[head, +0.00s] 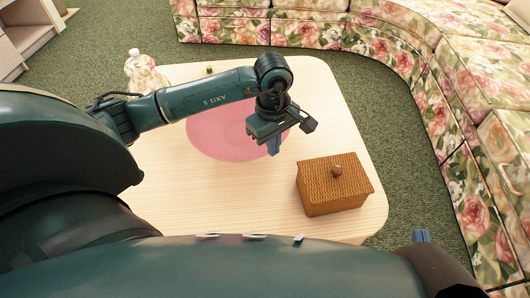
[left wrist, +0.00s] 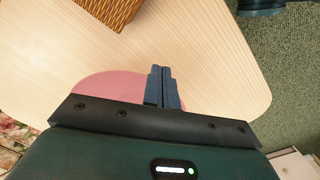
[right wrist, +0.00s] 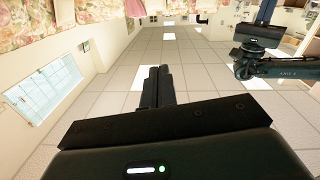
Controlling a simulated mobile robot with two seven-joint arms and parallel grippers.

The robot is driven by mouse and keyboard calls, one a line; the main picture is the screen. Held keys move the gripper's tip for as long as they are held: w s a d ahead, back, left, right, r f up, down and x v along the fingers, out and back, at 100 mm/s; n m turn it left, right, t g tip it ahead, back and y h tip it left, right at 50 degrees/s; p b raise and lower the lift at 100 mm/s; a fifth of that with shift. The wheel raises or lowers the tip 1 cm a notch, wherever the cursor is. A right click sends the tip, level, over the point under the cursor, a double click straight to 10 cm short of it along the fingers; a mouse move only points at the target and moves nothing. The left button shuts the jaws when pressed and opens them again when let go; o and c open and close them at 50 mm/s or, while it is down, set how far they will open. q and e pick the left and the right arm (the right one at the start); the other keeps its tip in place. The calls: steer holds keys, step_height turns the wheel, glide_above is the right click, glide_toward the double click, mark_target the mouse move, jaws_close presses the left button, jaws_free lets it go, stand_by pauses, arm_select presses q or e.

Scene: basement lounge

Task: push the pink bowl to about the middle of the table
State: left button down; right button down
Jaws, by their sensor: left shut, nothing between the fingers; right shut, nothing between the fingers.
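The pink bowl (head: 215,140) stands on the light wooden table (head: 335,115), partly hidden behind my left arm. My left gripper (head: 273,147) is shut and empty, pointing down at the bowl's right edge in the head view. In the left wrist view the bowl (left wrist: 105,88) shows behind and left of the shut fingers (left wrist: 162,84). I cannot tell whether the fingers touch it.
A brown wicker box (head: 333,188) with a lid knob stands at the table's near right. A clear bottle (head: 143,75) stands at the far left, and a small greenish thing (head: 209,70) lies near the far edge. A floral sofa (head: 400,60) curves around the back and right.

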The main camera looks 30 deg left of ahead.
mark_target(253, 148)
arm_select(q)
steer(key=w+a+f+b, duration=0.1)
steer(key=a+f+b, duration=0.3)
steer(key=f, duration=0.5)
steer(key=shift+w+a+f+y, duration=0.3)
steer(key=shift+w+a, duration=0.05)
steer(key=shift+w, duration=0.05)
arm_select(e)
steer(key=shift+s+a+n+t+y, duration=0.15)
steer(key=shift+a+n+t+y, duration=0.15)
steer(key=shift+a+t+y, duration=0.4)
steer(key=shift+d, duration=0.1)
arm_select(q)
steer(key=a, duration=0.1)
steer(key=w+a+b, duration=0.1)
steer(key=a, duration=0.1)
steer(key=shift+w+f, duration=0.1)
steer(key=shift+a, duration=0.25)
arm_select(e)
steer(key=shift+r, duration=0.15)
